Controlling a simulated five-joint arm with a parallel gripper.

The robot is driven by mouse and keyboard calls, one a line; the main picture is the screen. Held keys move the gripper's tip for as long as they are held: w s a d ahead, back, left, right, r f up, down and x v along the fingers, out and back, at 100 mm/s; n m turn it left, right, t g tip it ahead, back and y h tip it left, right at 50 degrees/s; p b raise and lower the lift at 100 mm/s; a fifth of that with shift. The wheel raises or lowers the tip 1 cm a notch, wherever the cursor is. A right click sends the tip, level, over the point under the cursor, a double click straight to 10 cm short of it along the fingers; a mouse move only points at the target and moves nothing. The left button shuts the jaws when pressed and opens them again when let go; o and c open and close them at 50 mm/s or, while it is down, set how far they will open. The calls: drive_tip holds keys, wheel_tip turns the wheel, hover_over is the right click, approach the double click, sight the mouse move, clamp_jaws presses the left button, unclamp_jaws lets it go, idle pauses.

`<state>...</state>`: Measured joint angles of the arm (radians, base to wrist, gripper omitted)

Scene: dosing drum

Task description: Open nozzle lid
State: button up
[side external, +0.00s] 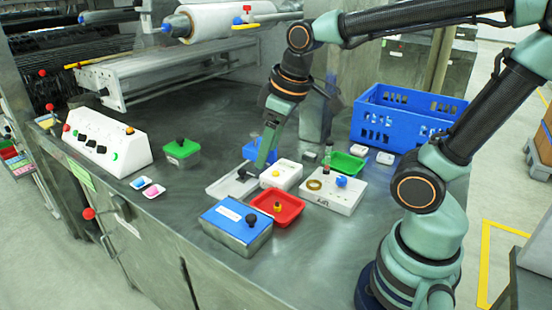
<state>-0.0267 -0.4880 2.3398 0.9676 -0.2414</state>
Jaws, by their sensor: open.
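My gripper (256,168) reaches down from above and is open, low over a pale shallow tray (218,188). Its fingers are small in this view, and I cannot tell whether they touch anything. I cannot tell for sure which part is the nozzle lid. A metal box with a blue lid (222,216) and black knob stands in front of the gripper, its lid seated. A white block (322,197) to the right carries a brass ring (314,184) and a blue knob (341,181).
A red tray (290,213) with a yellow knob and a white box (281,181) crowd the gripper. A green tray (344,166) and blue crate (370,112) lie right. A button panel (92,142) stands left. The metal table is clear at front right.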

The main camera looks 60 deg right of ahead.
sight(251, 216)
drive_tip(key=w+f+n+g, duration=0.1)
drive_tip(key=f+n, duration=0.1)
drive_tip(key=f, duration=0.3)
drive_tip(key=w+a+f+n+g, duration=0.1)
drive_tip(key=f+n, duration=0.1)
drive_tip(key=f, duration=0.4)
drive_tip(key=w+a+f+n+g, duration=0.1)
drive_tip(key=w+f+n, duration=0.1)
drive_tip(key=f, duration=0.4)
drive_tip(key=shift+g, duration=0.3)
drive_tip(key=shift+c, duration=0.3)
clamp_jaws()
idle(0.7)
